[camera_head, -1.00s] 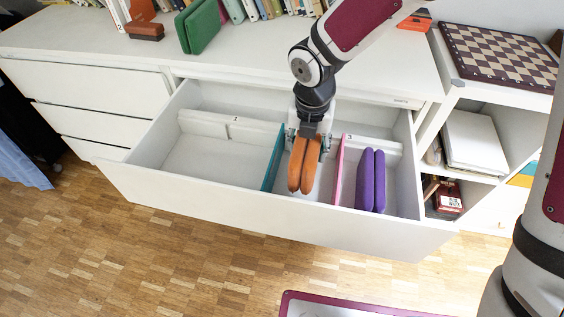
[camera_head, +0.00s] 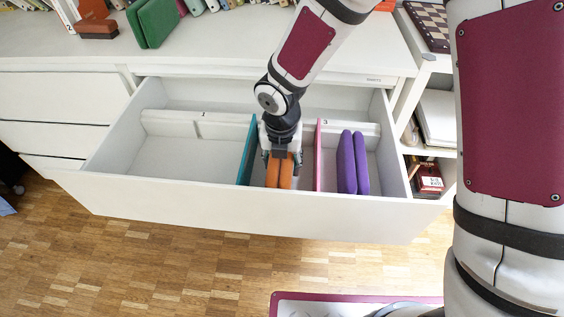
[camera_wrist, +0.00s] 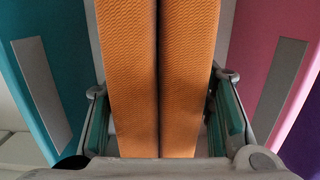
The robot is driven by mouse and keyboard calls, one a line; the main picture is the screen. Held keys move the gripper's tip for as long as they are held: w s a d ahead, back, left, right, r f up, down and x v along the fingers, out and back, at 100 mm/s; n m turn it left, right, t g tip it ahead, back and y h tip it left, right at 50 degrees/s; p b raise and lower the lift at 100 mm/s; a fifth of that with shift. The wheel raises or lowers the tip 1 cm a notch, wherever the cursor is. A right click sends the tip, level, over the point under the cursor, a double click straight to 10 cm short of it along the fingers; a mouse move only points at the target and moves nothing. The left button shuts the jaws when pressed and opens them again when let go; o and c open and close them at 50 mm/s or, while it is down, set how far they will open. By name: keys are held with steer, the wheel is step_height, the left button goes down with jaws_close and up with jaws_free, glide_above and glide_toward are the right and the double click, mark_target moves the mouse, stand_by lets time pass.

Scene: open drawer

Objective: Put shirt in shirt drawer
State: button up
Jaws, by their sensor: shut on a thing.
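The folded orange shirt (camera_head: 279,172) is in the middle compartment of the open white drawer (camera_head: 240,212), between a teal divider (camera_head: 247,150) and a pink divider (camera_head: 318,155). My gripper (camera_head: 280,160) points down into that compartment and is shut on the shirt. The wrist view shows the orange shirt (camera_wrist: 158,80) upright between the two fingers, with the teal divider (camera_wrist: 40,70) on the left and the pink divider (camera_wrist: 275,70) on the right. I cannot tell whether the shirt touches the drawer floor.
A folded purple item (camera_head: 352,162) stands in the right compartment. The left compartment (camera_head: 185,155) is empty. A shelf with a red box (camera_head: 428,178) is at the right. A maroon-rimmed tray (camera_head: 350,298) is in front.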

steer(key=shift+f, duration=0.15)
steer(key=o, duration=1.4)
steer(key=r+p, duration=0.1)
steer(key=r, duration=0.3)
steer(key=s+r+p, duration=0.1)
steer(key=r+p, duration=0.1)
steer(key=r, duration=0.2)
steer(key=r+p, duration=0.2)
steer(key=r, duration=0.2)
steer(key=shift+s+r, duration=0.15)
steer(key=shift+s, duration=0.05)
